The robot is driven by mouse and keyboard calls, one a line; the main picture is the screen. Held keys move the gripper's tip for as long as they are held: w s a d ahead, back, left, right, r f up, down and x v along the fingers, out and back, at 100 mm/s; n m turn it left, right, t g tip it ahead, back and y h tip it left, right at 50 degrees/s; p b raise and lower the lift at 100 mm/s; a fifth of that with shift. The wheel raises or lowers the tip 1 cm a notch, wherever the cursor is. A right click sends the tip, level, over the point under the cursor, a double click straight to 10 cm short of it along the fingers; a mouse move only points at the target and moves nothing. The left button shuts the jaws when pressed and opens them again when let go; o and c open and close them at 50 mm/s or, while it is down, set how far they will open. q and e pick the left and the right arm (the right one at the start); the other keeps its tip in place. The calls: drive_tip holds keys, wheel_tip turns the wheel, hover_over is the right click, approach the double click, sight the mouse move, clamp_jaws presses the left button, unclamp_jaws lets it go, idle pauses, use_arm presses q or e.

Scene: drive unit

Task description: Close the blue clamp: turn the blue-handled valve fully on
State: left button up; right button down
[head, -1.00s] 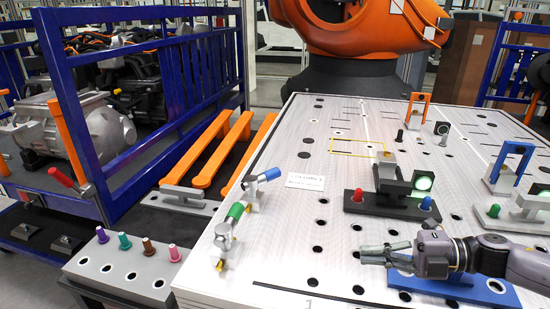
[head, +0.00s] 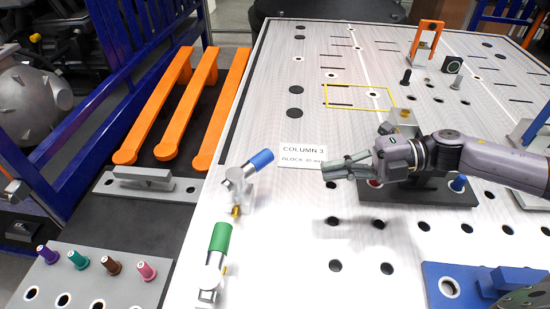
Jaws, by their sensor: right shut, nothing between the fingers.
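The blue-handled valve (head: 249,173) stands on the left part of the perforated metal table. Its blue handle (head: 261,161) points up and to the right. The green-handled valve (head: 215,258) stands nearer, below it. My right gripper (head: 327,168) comes in from the right and points left, shut and empty. It is to the right of the blue handle, apart from it, over the table by the white "COLUMN 3" label. My left gripper is not in view.
A dark fixture block (head: 425,190) with a blue knob (head: 458,184) lies under my right arm. A blue plate (head: 455,270) is at the lower right. An orange clamp handle (head: 429,38) stands at the back. Orange bars (head: 160,110) and colored pegs (head: 111,265) are left of the table.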

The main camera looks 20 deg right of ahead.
drive_tip(key=p, duration=0.4)
approach(253, 170)
drive_tip(key=s+a, duration=0.2)
drive_tip(key=a, duration=0.1)
drive_tip(key=w+a, duration=0.1)
drive_tip(key=w+p, duration=0.1)
drive_tip(key=shift+w+a+f, duration=0.35)
drive_tip(key=shift+a, duration=0.05)
drive_tip(key=shift+w+f, duration=0.15)
drive_tip(key=shift+d, duration=0.1)
drive_tip(key=shift+w+n+g+b, duration=0.3)
drive_tip(key=shift+n+g, duration=0.1)
drive_tip(key=shift+g, duration=0.1)
